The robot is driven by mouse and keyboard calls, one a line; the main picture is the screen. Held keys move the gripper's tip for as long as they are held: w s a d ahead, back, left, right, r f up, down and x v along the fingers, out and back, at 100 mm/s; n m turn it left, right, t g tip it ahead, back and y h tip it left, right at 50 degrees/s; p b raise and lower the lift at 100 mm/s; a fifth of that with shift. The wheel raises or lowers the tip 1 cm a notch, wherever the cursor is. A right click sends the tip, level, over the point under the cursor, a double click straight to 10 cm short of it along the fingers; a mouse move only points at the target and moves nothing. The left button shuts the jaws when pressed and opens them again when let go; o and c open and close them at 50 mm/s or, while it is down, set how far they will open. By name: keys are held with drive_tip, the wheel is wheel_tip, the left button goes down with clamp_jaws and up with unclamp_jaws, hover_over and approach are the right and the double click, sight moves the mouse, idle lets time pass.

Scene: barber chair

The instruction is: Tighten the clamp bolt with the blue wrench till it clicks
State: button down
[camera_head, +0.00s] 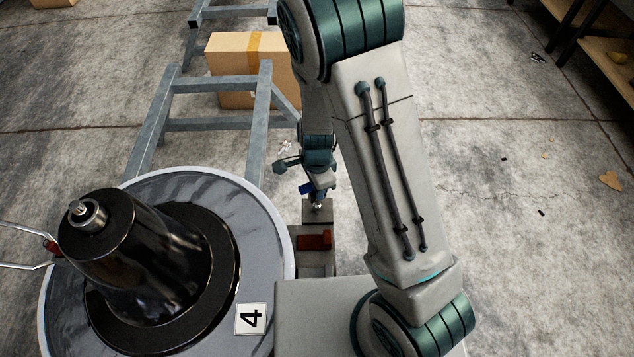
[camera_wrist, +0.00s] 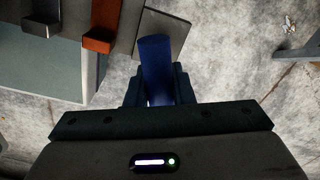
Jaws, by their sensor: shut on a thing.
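My gripper (camera_head: 318,179) is shut on the blue wrench (camera_head: 305,188), just above a small block beside the round chair base. In the wrist view the wrench's blue handle (camera_wrist: 156,62) stands between my two dark fingers (camera_wrist: 157,88). Its far end reaches to a grey-brown plate (camera_wrist: 166,27). In the head view a small bright metal part (camera_head: 318,204), perhaps the clamp bolt, shows under the gripper on the block (camera_head: 316,215). The wrench's working end is hidden, so I cannot tell whether it sits on the bolt.
An orange-brown block (camera_head: 314,241) lies just in front of the clamp. The round base (camera_head: 270,215) with a black column (camera_head: 135,255) and a "4" label (camera_head: 251,318) fills the lower left. A grey metal frame (camera_head: 150,125) and a cardboard box (camera_head: 235,62) stand behind. Floor at right is mostly clear.

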drive_tip(key=shift+r+m, duration=0.1)
drive_tip(key=shift+m, duration=0.3)
drive_tip(key=shift+p, duration=0.45)
drive_tip(key=n, duration=0.3)
drive_tip(key=shift+b, duration=0.35)
drive_tip(key=shift+r+p, duration=2.35)
drive_tip(key=shift+r, duration=0.05)
